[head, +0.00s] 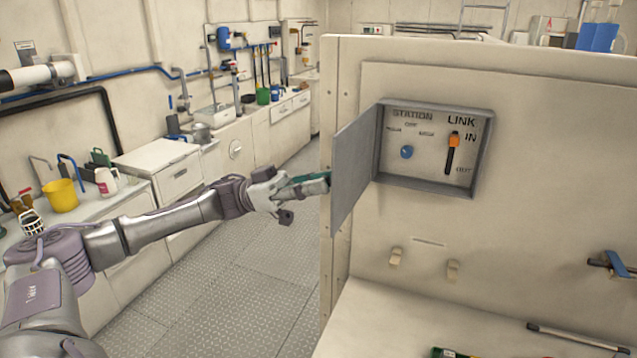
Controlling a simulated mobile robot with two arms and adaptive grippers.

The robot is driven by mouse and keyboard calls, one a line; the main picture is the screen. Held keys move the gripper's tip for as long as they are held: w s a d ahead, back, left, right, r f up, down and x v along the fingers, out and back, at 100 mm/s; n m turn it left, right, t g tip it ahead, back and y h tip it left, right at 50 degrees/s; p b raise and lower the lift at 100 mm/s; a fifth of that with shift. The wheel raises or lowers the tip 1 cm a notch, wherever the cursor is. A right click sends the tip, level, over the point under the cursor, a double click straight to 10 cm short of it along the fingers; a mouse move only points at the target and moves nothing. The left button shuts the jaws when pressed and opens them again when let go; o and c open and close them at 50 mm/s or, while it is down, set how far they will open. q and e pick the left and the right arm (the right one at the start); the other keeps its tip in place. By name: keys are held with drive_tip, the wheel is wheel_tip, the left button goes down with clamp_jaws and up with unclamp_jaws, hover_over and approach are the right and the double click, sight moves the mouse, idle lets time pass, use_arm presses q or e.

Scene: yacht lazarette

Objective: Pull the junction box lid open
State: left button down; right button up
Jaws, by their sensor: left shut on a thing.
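The junction box (433,190) is a grey recessed box in the cream panel. Its grey lid (353,172) is hinged on the box's left side and stands swung out wide to the left, so the inside shows. Inside are the words STATION and LINK, a blue knob (406,152) and an orange slider (454,140) near IN. My left gripper (318,185) is at the lid's free left edge, shut on the lid; the exact contact is partly hidden by the fingers. My right gripper is not in view.
The cream panel's left edge (327,250) is just below the lid. A counter (160,154) runs along the left; the metal floor between is clear.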

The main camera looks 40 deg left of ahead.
use_arm(q)
drive_tip(key=shift+r, duration=0.15)
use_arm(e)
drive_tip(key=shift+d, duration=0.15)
use_arm(q)
drive_tip(key=c, duration=1)
unclamp_jaws()
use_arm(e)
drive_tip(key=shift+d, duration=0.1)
use_arm(q)
drive_tip(key=v, duration=1.2)
